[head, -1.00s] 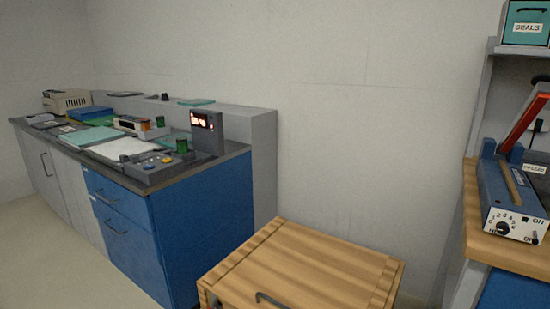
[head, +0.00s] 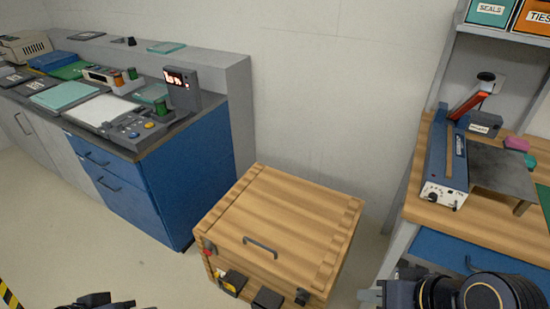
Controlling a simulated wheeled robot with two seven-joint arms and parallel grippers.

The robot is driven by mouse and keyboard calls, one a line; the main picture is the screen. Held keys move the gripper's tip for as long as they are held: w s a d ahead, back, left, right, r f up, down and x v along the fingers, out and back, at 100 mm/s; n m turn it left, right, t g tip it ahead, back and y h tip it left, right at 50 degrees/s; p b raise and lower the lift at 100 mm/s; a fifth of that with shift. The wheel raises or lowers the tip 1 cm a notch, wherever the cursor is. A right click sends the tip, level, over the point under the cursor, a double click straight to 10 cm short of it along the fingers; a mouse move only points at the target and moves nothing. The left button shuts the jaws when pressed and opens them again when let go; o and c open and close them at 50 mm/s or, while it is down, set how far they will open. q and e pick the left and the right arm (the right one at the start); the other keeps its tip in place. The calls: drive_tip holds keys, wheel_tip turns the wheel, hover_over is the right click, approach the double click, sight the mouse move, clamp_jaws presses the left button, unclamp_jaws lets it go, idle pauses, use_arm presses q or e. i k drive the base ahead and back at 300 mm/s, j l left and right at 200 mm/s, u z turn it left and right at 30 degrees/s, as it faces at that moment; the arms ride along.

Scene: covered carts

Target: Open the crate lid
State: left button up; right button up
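The wooden crate (head: 225,262) stands on the floor in the lower middle. Its slatted lid (head: 285,215) is down and lies flat, with a grey bar handle (head: 260,246) near its front edge. Two dark blocks (head: 250,290) show at the crate's front, and a small red part (head: 208,250) is at the front left corner. My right gripper (head: 370,294) is at the bottom edge, right of the crate and apart from it; its fingers are largely cut off. A dark part of my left gripper (head: 98,301) shows at the bottom left, apart from the crate. Neither gripper touches the handle.
A blue cabinet (head: 175,195) with a cluttered counter stands left of the crate. A wooden workbench (head: 450,215) with a sealer (head: 447,165) stands at right, under a shelf with bins (head: 490,12). Open floor lies in front at left. A striped yellow-black strip (head: 8,295) shows at far left.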

sight(298, 231)
drive_tip(key=i+j+z, duration=0.35)
drive_tip(key=j, duration=0.35)
drive_tip(key=i+j+z, duration=0.2)
drive_tip(key=i+j, duration=0.05)
drive_tip(key=j, duration=0.1)
